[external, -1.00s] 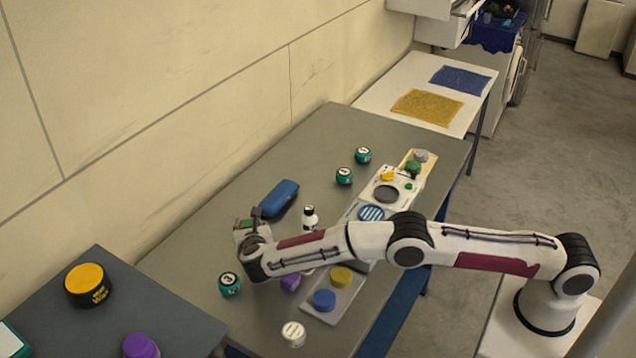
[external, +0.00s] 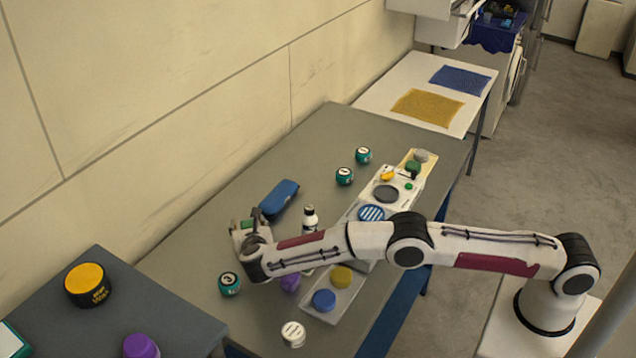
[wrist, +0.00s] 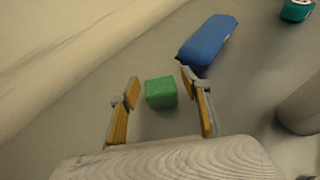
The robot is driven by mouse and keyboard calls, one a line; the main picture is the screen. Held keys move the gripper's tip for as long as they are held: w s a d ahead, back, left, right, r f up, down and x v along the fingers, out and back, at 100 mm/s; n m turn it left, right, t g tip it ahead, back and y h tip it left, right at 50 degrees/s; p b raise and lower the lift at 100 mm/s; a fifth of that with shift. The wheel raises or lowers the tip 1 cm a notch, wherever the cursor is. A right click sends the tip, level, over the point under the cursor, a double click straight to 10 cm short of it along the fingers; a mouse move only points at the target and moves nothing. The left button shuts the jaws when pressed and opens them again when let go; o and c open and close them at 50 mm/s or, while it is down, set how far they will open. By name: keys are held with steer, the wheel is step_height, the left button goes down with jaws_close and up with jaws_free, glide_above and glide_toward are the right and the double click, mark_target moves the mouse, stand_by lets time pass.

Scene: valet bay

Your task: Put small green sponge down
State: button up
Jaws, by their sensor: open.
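The small green sponge (wrist: 160,92) is a green block lying on the grey table in the wrist view. It sits between and slightly beyond my gripper's fingertips (wrist: 157,86), with a gap on each side. My gripper is open and holds nothing. In the external view my gripper (external: 246,224) is over the left part of the table near the wall, and a bit of the green sponge (external: 246,224) shows between the fingers. The rest of it is hidden there by the gripper.
A blue case (external: 279,197) lies just beyond the gripper; it also shows in the wrist view (wrist: 208,40). A teal jar (external: 229,284) stands nearby. A white bottle (external: 309,217) and a tray (external: 345,299) with round lids are to the right. Bare table lies toward the wall.

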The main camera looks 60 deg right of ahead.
steer(key=shift+v, duration=6.05)
steer(key=w+d+r+n+t+y, duration=0.1)
steer(key=w+r+n+t+y, duration=0.3)
steer(key=r, duration=0.6)
steer(key=w+d+r+n+t+y, duration=0.1)
steer(key=r+n, duration=0.5)
steer(key=r, duration=0.5)
steer(key=s+d+r+n+t+y, duration=0.1)
steer(key=s+d+r+n+y, duration=0.1)
steer(key=s+r+n+y, duration=0.65)
steer(key=s+d+f+n+g+h, duration=0.1)
steer(key=s+d+f+n+g, duration=0.2)
steer(key=s, duration=1.3)
steer(key=s+d+f+n+g+h, duration=0.1)
steer(key=s+d+f+n+g, duration=0.2)
steer(key=s+n, duration=1.1)
steer(key=s+d+f+n+g+h, duration=0.2)
steer(key=s+d+f+n+g, duration=0.2)
steer(key=s+d+f+n, duration=0.4)
steer(key=s+d+n, duration=0.1)
steer(key=s+d, duration=0.3)
steer(key=s, duration=0.5)
steer(key=shift+s, duration=0.4)
